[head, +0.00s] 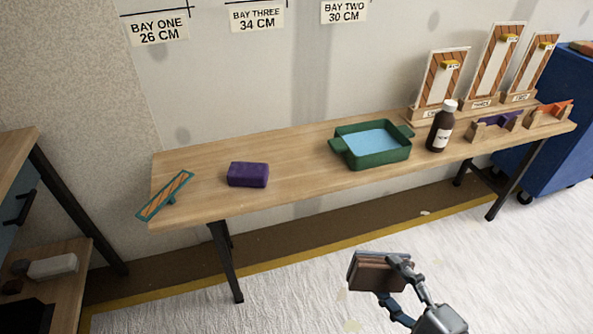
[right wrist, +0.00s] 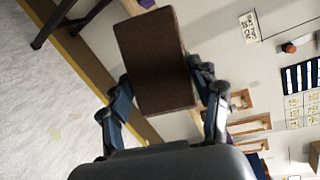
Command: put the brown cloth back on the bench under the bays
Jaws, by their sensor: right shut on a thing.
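The brown cloth (head: 372,273) is a folded, block-like pad. My right gripper (head: 393,281) is shut on it and holds it in the air over the white floor, in front of the bench (head: 290,183). In the right wrist view the brown cloth (right wrist: 153,60) sits between the two fingers of the right gripper (right wrist: 160,86), tilted and reaching out beyond them. The bench stands under the bay labels on the wall, "BAY ONE" (head: 157,29), "BAY THREE" (head: 257,17) and "BAY TWO" (head: 344,11). My left gripper is not in view.
On the bench are a teal-edged tool (head: 165,196), a purple block (head: 248,174), a green tray (head: 371,159) of blue liquid and a brown bottle (head: 441,126). Sample boards (head: 441,77) stand at the right end. Bare bench top lies between purple block and tray.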

